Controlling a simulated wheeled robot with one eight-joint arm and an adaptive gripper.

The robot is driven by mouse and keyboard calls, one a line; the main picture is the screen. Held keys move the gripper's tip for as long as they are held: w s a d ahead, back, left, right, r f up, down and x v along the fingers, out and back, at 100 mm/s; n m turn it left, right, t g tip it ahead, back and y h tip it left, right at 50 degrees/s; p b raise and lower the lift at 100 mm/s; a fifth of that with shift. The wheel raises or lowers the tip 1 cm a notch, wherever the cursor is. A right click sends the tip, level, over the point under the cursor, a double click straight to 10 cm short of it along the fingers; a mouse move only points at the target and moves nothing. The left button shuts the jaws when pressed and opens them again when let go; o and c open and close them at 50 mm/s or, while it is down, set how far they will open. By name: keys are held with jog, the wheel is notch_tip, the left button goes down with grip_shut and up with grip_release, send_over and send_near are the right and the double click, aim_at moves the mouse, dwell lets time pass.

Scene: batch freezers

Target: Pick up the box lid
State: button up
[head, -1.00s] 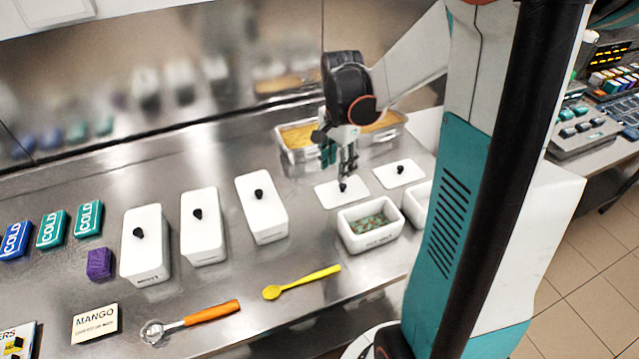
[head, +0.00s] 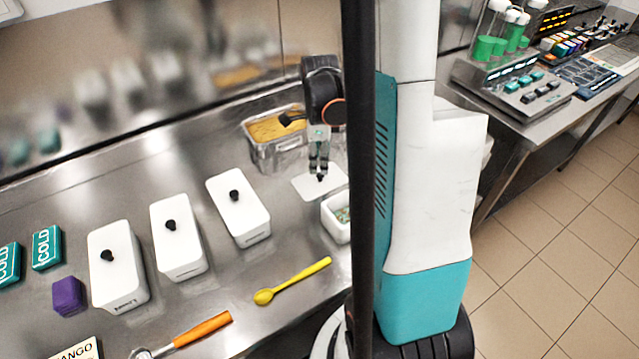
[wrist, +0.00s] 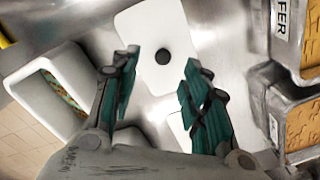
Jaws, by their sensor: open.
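A flat white box lid (head: 306,189) with a round black knob lies on the steel counter. My gripper (head: 320,172) points down right over its knob in the head view. In the wrist view the lid (wrist: 142,30) is ahead of my open gripper (wrist: 160,68), with the knob between the two fingertips in the picture. The fingers are apart and hold nothing. I cannot tell how far the tips are above the knob. Part of a second white lid (wrist: 179,127) shows between the fingers in the wrist view. It is hidden behind my column in the head view.
An open white box (wrist: 28,84) with speckled contents stands close by. Metal pans (head: 262,154) of yellow-orange food stand behind the lid. Closed white boxes (head: 238,210), a yellow spoon (head: 292,281) and an orange-handled scoop (head: 203,328) lie to the left.

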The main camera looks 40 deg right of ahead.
aim_at(320, 178)
jog(key=f+b, duration=0.1)
jog(key=f, duration=0.2)
jog(key=f+b, duration=0.1)
jog(key=f, duration=0.2)
jog(key=shift+w+d+f+b, duration=0.15)
jog(key=shift+d+f+b, duration=0.05)
jog(key=shift+b, duration=0.15)
jog(key=shift+r, duration=0.1)
grip_shut()
